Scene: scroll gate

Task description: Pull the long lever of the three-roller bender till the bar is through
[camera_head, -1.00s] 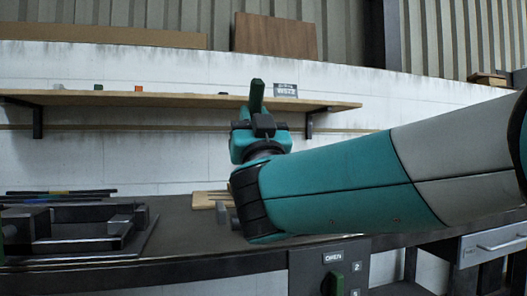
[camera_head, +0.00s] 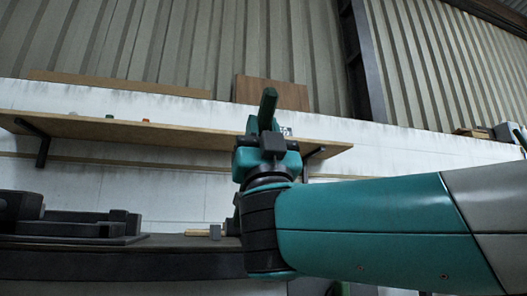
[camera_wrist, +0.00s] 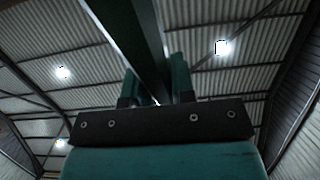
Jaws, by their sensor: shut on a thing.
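My gripper (camera_head: 268,143) is raised in the middle of the head view, in front of the wall shelf. It is shut on a dark green handle (camera_head: 268,108), which I take for the end of the long lever; it stands up out of the jaws. In the wrist view a long dark bar (camera_wrist: 143,28) runs from between the two fingers (camera_wrist: 156,92) up past the top edge. Where the lever joins the bender is not visible. A dark metal fixture (camera_head: 75,224) lies on the bench at the left; I cannot tell whether it is the bender. The rollers and workpiece cannot be made out.
The dark bench (camera_head: 120,262) runs along the bottom left. A wooden wall shelf (camera_head: 190,133) with small items crosses behind my gripper. A brown board (camera_head: 285,95) leans above it. In the wrist view only the ceiling and lamps show around the gripper.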

